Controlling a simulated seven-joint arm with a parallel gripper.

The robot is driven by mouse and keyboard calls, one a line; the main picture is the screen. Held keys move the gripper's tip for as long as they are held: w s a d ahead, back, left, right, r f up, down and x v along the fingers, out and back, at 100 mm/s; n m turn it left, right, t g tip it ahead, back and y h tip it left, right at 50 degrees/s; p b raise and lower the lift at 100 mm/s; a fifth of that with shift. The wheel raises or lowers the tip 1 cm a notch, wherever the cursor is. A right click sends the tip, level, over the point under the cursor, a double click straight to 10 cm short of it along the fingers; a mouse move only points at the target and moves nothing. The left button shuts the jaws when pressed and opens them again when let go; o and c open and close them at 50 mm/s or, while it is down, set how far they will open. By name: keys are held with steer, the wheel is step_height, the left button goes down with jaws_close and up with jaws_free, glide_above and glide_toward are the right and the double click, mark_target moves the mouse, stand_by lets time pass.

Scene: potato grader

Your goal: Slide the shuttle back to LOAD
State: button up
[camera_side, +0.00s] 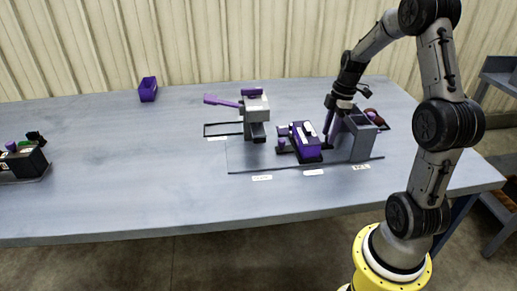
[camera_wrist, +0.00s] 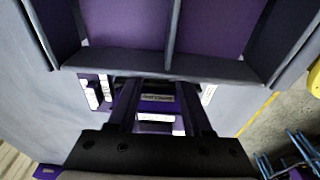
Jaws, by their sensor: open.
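The purple shuttle (camera_side: 306,146) sits on the grader's grey base plate (camera_side: 245,163), between the grey press-like head (camera_side: 256,110) and the grey bin (camera_side: 362,140). White pieces show on its top. My gripper (camera_side: 327,132) is open and points down just right of the shuttle, close to the bin; I cannot tell whether it touches either. In the wrist view the two dark fingers (camera_wrist: 158,108) stand apart, with a purple part and a white label (camera_wrist: 155,117) seen between them. The purple-floored bin (camera_wrist: 168,66) with grey walls lies just beyond the fingertips.
A purple lever (camera_side: 222,101) sticks out left from the head. Small white labels (camera_side: 262,178) lie along the plate's front edge; their words are too small to read. A purple box (camera_side: 148,89) stands at the back left. A dark rack (camera_side: 24,160) is at far left. The table's left-middle is clear.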

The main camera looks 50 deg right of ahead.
steer(key=shift+r, duration=2.5)
steer(key=w+a+r+n+t, duration=0.1)
steer(key=w+a+r+n, duration=0.2)
steer(key=a+r, duration=0.4)
steer(key=s+a+r+t+h, duration=0.1)
steer(key=s+a+r, duration=0.15)
steer(key=a, duration=0.35)
steer(key=s+a+r+t, duration=0.1)
steer(key=s+a+r, duration=0.15)
steer(key=a, duration=0.45)
steer(key=s+a+f+m, duration=0.1)
steer(key=s+a+m, duration=0.1)
steer(key=s+m, duration=0.3)
steer(key=s+a+f+m+t, duration=0.1)
steer(key=s+a+f+m, duration=0.1)
steer(key=s+m, duration=0.3)
steer(key=shift+s+a+m, duration=0.3)
steer(key=shift+a+m, duration=0.4)
steer(key=shift+m, duration=0.3)
